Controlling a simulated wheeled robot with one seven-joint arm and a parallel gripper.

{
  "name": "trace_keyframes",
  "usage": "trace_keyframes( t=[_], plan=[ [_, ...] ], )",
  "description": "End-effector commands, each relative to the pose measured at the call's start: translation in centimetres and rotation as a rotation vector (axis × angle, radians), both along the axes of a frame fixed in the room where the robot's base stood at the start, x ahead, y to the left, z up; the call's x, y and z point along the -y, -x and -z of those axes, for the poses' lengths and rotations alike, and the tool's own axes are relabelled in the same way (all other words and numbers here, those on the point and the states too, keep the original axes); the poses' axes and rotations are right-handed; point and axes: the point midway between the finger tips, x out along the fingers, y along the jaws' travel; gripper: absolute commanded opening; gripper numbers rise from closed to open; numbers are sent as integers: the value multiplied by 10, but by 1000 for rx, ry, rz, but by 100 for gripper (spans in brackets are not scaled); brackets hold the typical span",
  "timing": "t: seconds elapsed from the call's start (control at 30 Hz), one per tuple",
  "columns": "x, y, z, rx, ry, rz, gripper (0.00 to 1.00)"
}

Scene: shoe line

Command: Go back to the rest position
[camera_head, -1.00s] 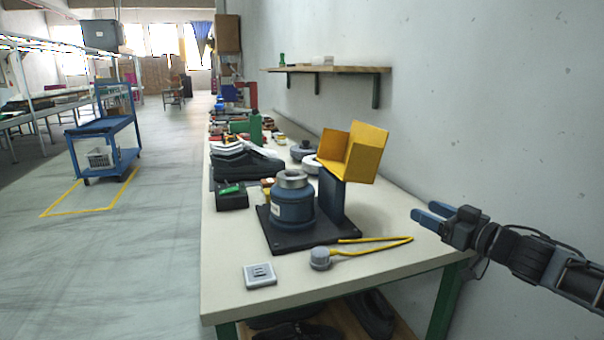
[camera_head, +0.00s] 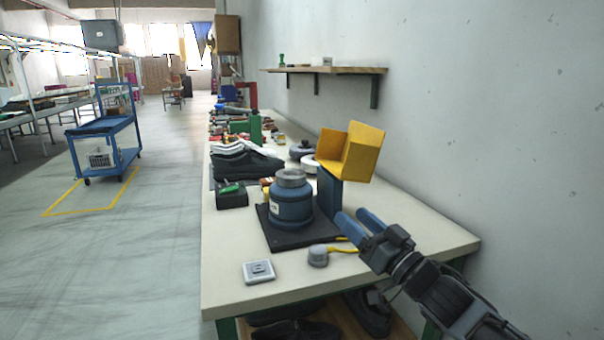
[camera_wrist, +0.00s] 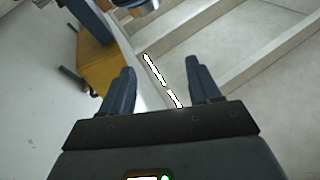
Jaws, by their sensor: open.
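My gripper (camera_head: 358,222) is open in the head view, over the right part of the workbench (camera_head: 225,290). Its two blue fingers point up and left toward the blue post under the yellow angled holder (camera_head: 350,152). Nothing shows between the fingers. In the wrist view both fingers of my gripper (camera_wrist: 160,84) are spread apart, with floor and a white-marked line beyond them. My arm hides part of the yellow cable of the grey round knob (camera_head: 318,256).
A blue pot-like device (camera_head: 291,203) stands on a dark base plate. A small white switch plate (camera_head: 258,272) lies at the bench's front. Black shoes (camera_head: 245,165) and a dark box (camera_head: 232,196) are further left. A wall shelf (camera_head: 330,70) hangs behind. A blue cart (camera_head: 105,127) stands on the floor.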

Motion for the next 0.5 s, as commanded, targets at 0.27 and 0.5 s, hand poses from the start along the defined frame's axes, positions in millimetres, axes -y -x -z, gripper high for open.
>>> trace_keyframes(
  t=[0.27, 0.5],
  plan=[
    [-68, 62, -14, 29, -241, 26, 62],
    [-84, 117, -8, 11, -382, 117, 62]
  ],
)
